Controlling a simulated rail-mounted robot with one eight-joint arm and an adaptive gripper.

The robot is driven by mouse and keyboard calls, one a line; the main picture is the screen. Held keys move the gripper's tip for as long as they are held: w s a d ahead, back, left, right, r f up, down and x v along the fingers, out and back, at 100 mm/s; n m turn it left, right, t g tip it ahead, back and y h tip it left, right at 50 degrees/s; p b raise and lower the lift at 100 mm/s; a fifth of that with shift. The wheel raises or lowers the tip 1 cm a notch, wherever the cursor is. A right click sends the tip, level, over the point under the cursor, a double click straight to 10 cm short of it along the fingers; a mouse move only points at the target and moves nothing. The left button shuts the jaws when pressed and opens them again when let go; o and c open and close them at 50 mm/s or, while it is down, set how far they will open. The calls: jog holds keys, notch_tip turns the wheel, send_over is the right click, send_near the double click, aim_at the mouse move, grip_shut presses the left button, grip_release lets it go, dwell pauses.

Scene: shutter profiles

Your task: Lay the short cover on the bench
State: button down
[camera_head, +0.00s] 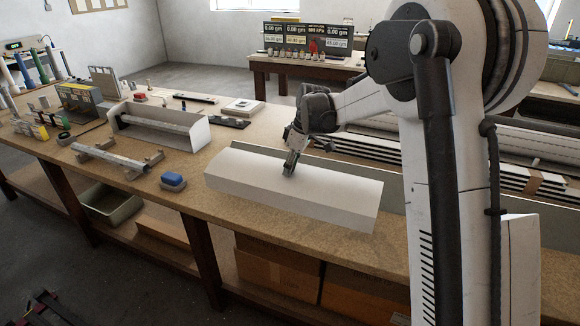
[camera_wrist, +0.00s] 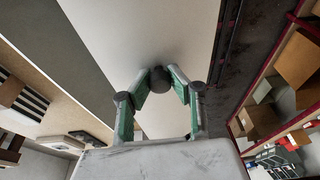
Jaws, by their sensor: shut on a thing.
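The cover (camera_head: 330,192), a long white curved profile, is at the middle of the bench (camera_head: 195,203), lying lengthwise along it. I cannot tell whether it rests on the bench top or hangs just above it. My gripper (camera_head: 290,165) reaches down to the cover's top near its middle. In the wrist view the fingers of my gripper (camera_wrist: 160,78) close around a dark round knob against the white cover (camera_wrist: 145,35). The cover's underside is hidden.
A long grey panel (camera_head: 395,213) stands behind the cover. Stacked white profiles (camera_head: 375,150) lie behind. Boxes (camera_head: 275,275) sit below the bench.

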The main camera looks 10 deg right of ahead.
jog(key=shift+f+b, duration=1.85)
jog(key=shift+f, duration=0.95)
jog(key=c, duration=1.5)
grip_release()
jog(key=shift+c, duration=0.2)
jog(key=v, duration=1.2)
jog(key=shift+s, duration=0.1)
